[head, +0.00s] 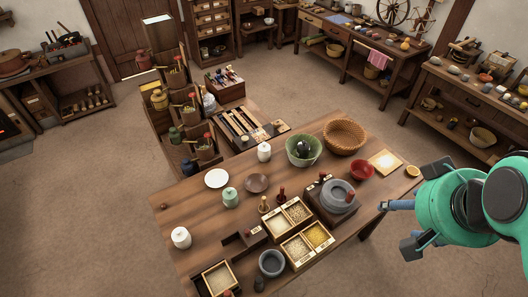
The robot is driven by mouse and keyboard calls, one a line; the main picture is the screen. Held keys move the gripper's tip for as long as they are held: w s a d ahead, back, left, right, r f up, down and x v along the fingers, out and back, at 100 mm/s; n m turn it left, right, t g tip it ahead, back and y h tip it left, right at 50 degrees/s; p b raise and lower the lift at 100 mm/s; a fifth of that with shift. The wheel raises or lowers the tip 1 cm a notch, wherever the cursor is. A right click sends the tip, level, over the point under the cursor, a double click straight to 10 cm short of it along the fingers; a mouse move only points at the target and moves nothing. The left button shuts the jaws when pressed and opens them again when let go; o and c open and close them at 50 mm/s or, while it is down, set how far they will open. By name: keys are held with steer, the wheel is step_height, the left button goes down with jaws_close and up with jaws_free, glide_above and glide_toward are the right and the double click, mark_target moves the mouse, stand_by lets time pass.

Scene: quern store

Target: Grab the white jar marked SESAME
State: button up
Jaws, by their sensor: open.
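Two white lidded jars stand upright on the wooden table. One white jar (181,238) is near the table's left edge. The other white jar (264,152) is at the far side, left of the green bowl. Any writing on them is too small to read, so I cannot tell which is marked SESAME. My gripper (397,226) is at the right edge of the table, open and empty, well apart from both jars. My green arm hides part of the right side of the view.
Grain trays (288,216), a quern (338,196), a green bowl (303,149) and a basket (345,136) crowd the table's middle and right.

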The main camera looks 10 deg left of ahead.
steer(key=shift+o, duration=1.4)
